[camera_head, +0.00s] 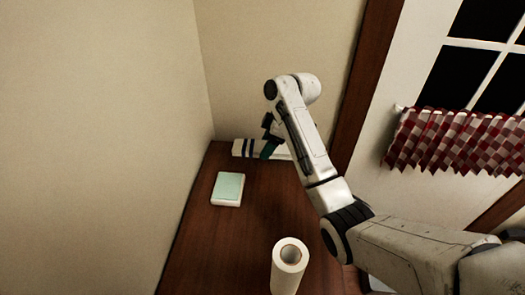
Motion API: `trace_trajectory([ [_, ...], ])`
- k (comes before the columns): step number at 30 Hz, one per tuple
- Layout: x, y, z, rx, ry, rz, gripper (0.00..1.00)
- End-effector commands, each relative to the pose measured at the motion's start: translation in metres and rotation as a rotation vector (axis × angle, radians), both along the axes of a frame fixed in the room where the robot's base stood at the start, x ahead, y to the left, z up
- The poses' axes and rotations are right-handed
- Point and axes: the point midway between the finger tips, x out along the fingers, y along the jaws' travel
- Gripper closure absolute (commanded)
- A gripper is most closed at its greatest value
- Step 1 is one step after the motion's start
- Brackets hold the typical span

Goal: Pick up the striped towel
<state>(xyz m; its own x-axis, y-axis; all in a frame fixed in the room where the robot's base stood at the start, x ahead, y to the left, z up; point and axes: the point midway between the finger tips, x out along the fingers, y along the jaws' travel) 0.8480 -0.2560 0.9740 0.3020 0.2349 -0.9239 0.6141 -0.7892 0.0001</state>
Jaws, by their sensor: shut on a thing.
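The striped towel (242,148) is white with dark blue-green stripes. It lies at the far end of the brown wooden table, close to the back wall. My gripper (268,150) is at the towel, toward its right part, and is shut on it. My arm comes in from the right and hides part of the towel and most of the gripper. I cannot tell whether the towel is clear of the table top.
The wooden table (235,235) has a light green and white book-like block (228,189) at its left side. A white paper roll (288,268) stands upright at the near edge. Walls close in at left and back. A checkered curtain (455,143) hangs at right.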

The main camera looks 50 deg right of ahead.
Motion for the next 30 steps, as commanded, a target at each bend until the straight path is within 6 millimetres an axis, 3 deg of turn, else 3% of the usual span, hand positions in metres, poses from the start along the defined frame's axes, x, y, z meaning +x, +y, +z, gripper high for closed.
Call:
trace_trajectory([
  [6,-0.034,0.000,0.042,-0.002,0.001,-0.004,0.75],
  [18,-0.098,0.004,0.070,0.002,0.000,-0.005,0.75],
  [30,-0.115,0.004,0.071,-0.001,0.000,-0.003,0.75],
])
